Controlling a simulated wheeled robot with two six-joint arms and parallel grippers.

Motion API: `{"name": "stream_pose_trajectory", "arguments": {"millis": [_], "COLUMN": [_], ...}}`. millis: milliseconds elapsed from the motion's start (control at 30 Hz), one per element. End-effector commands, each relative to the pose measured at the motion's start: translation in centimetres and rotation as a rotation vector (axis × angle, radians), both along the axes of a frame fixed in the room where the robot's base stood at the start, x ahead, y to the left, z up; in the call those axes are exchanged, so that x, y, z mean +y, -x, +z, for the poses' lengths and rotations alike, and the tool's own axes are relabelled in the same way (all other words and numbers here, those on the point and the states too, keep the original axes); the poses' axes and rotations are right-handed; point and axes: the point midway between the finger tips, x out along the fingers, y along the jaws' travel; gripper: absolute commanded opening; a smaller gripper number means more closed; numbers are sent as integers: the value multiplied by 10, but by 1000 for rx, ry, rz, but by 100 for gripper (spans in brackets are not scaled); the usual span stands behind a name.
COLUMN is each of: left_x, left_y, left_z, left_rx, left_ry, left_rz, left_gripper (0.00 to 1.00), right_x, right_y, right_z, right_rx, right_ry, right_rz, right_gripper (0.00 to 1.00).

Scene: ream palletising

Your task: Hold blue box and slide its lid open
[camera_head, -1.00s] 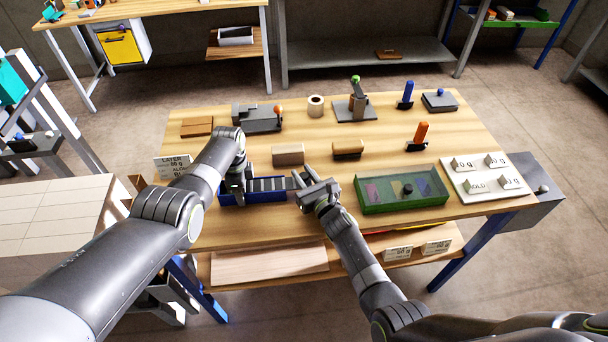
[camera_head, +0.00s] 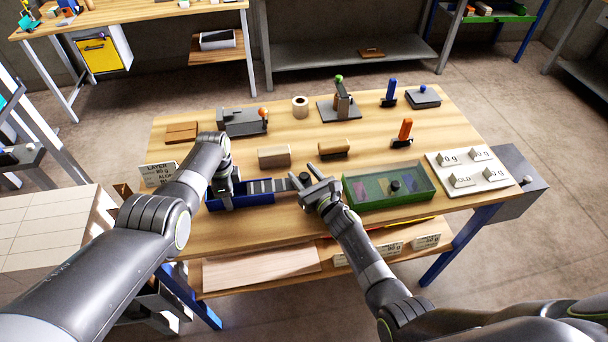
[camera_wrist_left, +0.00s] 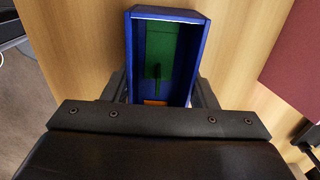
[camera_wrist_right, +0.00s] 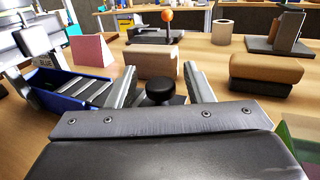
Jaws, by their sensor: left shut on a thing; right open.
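The blue box (camera_head: 240,199) lies near the table's front edge, left of centre. My left gripper (camera_head: 226,203) is shut across its left part. The left wrist view shows the box (camera_wrist_left: 136,60) open there, with a green piece (camera_wrist_left: 170,45) and a bit of orange inside. The grey ribbed lid (camera_head: 284,185) sticks out past the box's right end. My right gripper (camera_head: 303,174) is open at the lid's right end. In the right wrist view the black knob (camera_wrist_right: 160,92) stands between its spread fingers; contact cannot be told.
A green tray with a clear top (camera_head: 388,186) lies close to the right of my right gripper. A tan block (camera_head: 274,156) and a brown-topped block (camera_head: 333,149) stand behind. A white board with labelled blocks (camera_head: 470,172) lies at the right. A label card (camera_head: 158,174) stands at the left.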

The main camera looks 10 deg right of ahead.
Motion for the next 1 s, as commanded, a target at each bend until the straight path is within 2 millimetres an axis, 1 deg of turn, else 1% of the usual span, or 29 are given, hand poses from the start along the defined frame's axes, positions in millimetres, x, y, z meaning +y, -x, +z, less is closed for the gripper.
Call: {"name": "stream_pose_trajectory", "arguments": {"millis": [167,267,467,800,900,1000], "left_x": [0,0,0,0,0,0], "left_y": [0,0,0,0,0,0], "left_z": [0,0,0,0,0,0], "left_rx": [0,0,0,0,0,0], "left_ry": [0,0,0,0,1,1], "left_rz": [0,0,0,0,0,0], "left_gripper": [25,25,25,25,25,25], "right_x": [-1,-3,-14,-37,-41,-44], "right_y": [2,8,35,90,101,108], "right_z": [0,0,-1,-1,-1,0], "right_rx": [0,-1,1,1,1,0], "right_ry": [0,-1,1,0,0,0], "right_rz": [0,0,-2,-2,-1,0], "right_gripper": [47,47,47,47,47,47]}}
